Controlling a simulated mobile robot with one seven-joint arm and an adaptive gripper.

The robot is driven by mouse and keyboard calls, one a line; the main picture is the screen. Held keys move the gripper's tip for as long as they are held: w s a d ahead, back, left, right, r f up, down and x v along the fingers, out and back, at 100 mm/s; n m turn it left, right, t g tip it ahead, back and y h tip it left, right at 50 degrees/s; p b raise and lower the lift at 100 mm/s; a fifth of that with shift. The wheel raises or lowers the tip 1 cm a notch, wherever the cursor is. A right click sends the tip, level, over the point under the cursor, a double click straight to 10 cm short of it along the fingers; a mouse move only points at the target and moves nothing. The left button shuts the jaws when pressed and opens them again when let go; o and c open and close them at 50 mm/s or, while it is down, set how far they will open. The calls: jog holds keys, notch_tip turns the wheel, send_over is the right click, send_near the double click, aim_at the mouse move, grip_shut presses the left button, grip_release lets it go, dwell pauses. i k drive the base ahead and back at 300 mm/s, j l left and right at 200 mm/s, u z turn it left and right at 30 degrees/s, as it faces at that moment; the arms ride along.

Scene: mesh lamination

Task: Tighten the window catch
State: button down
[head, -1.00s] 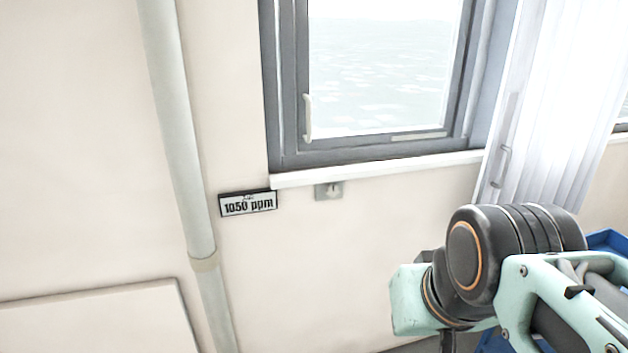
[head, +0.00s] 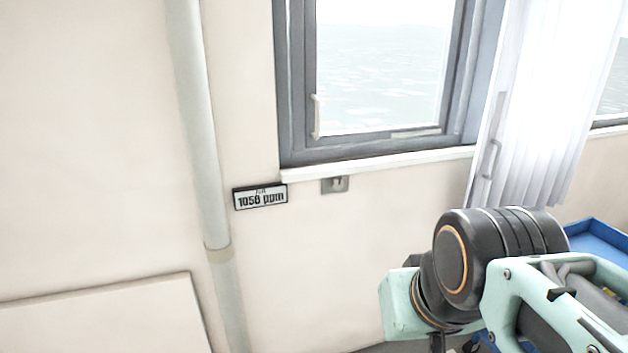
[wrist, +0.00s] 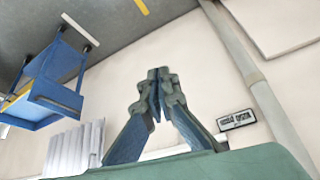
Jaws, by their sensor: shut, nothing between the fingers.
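The window (head: 380,70) has a grey frame and stands at the top middle of the head view. A pale upright handle, the window catch (head: 316,116), sits on the left side of its inner frame. I cannot tell how tight it is. My gripper (wrist: 158,75) shows in the wrist view with its fingers together and nothing between them. In the head view my arm is at the lower right, apart from the window, and the fingertips are not visible there. The window catch does not show in the wrist view.
A white curtain (head: 540,100) hangs right of the window. A sign reading about 1050 ppm (head: 260,196) and a small grey wall plate (head: 335,184) are below the sill (head: 400,160). A pipe (head: 200,130) runs down the wall. A blue cart (wrist: 50,85) stands lower right in the head view.

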aim_at(338, 183)
jog(key=i+l, duration=1.05)
jog(key=l, duration=0.25)
jog(key=i+l, duration=0.15)
jog(key=i+l+u, duration=0.15)
jog(key=l, duration=0.2)
jog(key=i+l, duration=0.1)
jog(key=l, duration=0.2)
jog(key=j+z, duration=0.1)
jog(key=j, duration=0.25)
